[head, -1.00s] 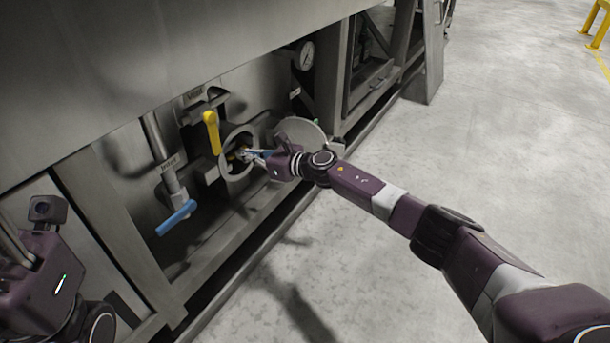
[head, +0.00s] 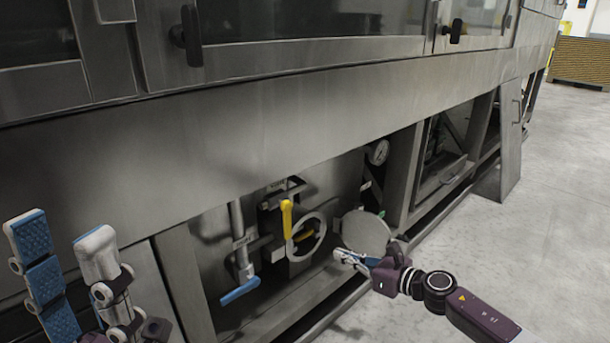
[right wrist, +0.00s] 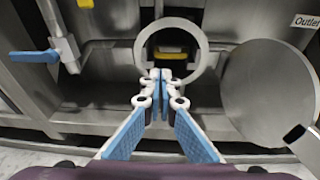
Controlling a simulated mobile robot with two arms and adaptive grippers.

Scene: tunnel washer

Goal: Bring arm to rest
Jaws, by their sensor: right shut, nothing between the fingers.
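My right arm comes in from the lower right in the head view. Its gripper (head: 345,257) is in front of the round port ring (head: 307,237), at its lower right, apart from it and near the open round lid (head: 367,232). In the right wrist view the fingers (right wrist: 160,80) are together with nothing between them, below the ring (right wrist: 173,53). My left gripper (head: 70,250) is at the lower left of the head view, its two blue-padded fingers pointing up and spread apart with nothing between them.
The washer's steel body (head: 270,140) overhangs the recess. In the recess are a yellow lever (head: 287,218), a blue-handled valve (head: 240,290) and a gauge (head: 379,152). A steel post (head: 401,180) stands right of the lid. The floor (head: 560,180) at right is clear.

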